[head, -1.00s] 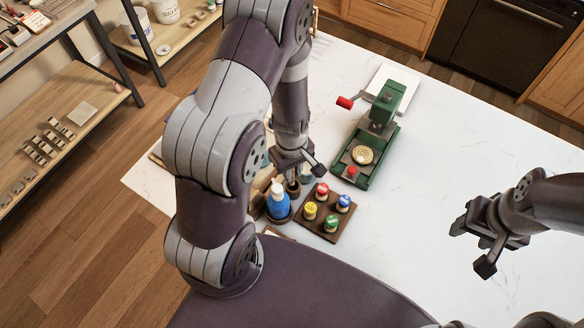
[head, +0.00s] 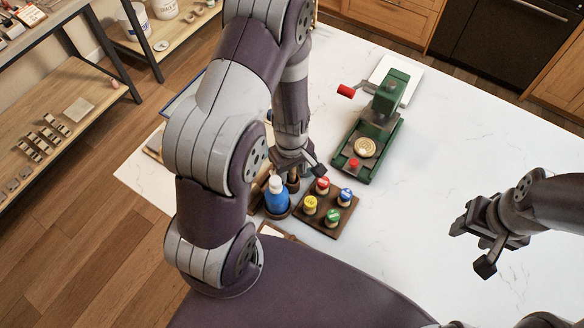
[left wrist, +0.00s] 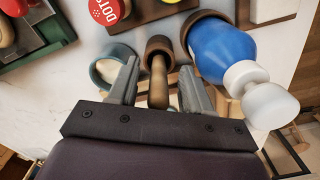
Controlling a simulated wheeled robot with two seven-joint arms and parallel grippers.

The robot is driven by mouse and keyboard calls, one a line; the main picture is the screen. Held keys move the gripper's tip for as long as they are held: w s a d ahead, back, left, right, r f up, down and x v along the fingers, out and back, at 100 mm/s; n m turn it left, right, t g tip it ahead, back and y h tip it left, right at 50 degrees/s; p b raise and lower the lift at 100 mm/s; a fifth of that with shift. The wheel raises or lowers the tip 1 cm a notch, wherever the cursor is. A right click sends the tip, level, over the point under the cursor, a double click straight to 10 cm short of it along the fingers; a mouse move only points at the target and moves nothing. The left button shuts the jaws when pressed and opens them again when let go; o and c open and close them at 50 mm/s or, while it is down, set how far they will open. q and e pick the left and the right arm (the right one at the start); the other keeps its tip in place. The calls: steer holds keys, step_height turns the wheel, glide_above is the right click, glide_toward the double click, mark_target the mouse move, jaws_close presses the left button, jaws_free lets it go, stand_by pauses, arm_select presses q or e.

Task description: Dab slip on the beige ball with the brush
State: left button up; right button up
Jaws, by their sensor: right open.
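My left gripper (left wrist: 157,86) is open in the left wrist view, one finger on each side of a brown wooden handle (left wrist: 158,82), with gaps on both sides. The handle stands in a round brown holder (left wrist: 160,45); no bristles show, so I cannot confirm it is the brush. A blue-grey cup (left wrist: 97,72) with pale contents sits left of it, partly behind a finger. In the head view my left gripper (head: 297,165) is low behind the blue bottle. My right gripper (head: 470,246) is open and empty above the right of the table. I cannot make out the beige ball.
A blue bottle with a white cap (head: 276,198) stands close to my left gripper. A brown tray (head: 326,222) holds several colour-capped stamps. A green press (head: 365,165) with a red-handled lever stands behind. The white tabletop (head: 430,160) is clear towards the right.

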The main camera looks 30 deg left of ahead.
arm_select(q)
step_height(320, 180, up, 13)
steer(key=shift+w+a+f+b, duration=0.1)
steer(key=shift+a+f+b, duration=0.05)
steer(key=shift+b, duration=0.35)
